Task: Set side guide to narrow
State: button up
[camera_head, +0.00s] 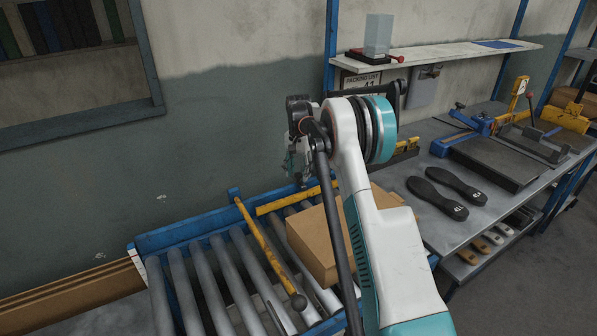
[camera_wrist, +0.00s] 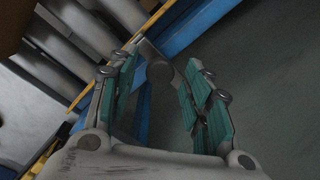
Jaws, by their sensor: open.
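The side guide appears to be the yellow bar (camera_head: 262,243) lying at a slant across the roller conveyor. A second yellow bar (camera_head: 300,198) runs along the conveyor's far edge. My gripper (camera_head: 298,172) is above the far edge, apart from the slanted bar and partly hidden by my arm. In the wrist view my gripper (camera_wrist: 168,88) is open. A grey round piece (camera_wrist: 160,72) shows between its fingers; I cannot tell what it belongs to.
A cardboard box (camera_head: 312,246) sits on the rollers right of the slanted bar, partly behind my arm. The rollers (camera_head: 190,290) at left are clear. A workbench (camera_head: 415,215) with two black soles (camera_head: 437,197) stands at right, with a shelf (camera_head: 440,56) above.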

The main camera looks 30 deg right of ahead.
jog(key=shift+c, duration=0.2)
grip_shut()
jog(key=s, duration=1.1)
jog(key=shift+s+d, duration=0.15)
jog(key=shift+d, duration=0.05)
jog(key=shift+c, duration=0.2)
grip_release()
jog(key=shift+r, duration=0.1)
